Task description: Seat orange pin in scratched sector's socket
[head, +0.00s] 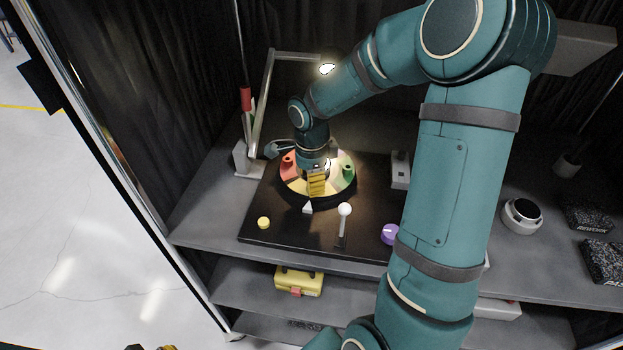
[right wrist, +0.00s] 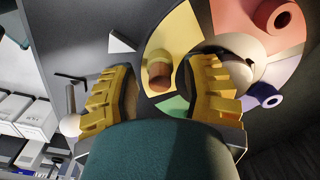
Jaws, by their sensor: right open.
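A round disc with coloured sectors lies on the black board; its red sector (head: 287,165) and green sector (head: 348,171) show in the head view. My right gripper (head: 316,190) points down over the disc's near part, fingers apart. In the right wrist view, my right gripper (right wrist: 160,95) has an orange-brown cylinder (right wrist: 160,76) between its fingers, with gaps on both sides. It stands on the yellow sector (right wrist: 175,38); I cannot tell whether it is pin or socket. A red socket (right wrist: 284,16) and a purple socket (right wrist: 266,95) are hollow. No scratches are discernible. My left gripper (head: 152,347) barely shows at the bottom edge.
A white pointer (head: 307,208) and a white ball-topped lever (head: 344,209) stand before the disc. A yellow knob (head: 264,222) and purple knob (head: 389,234) are on the board. A lamp post (head: 264,100) rises at the left. Shelf space at the left front is clear.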

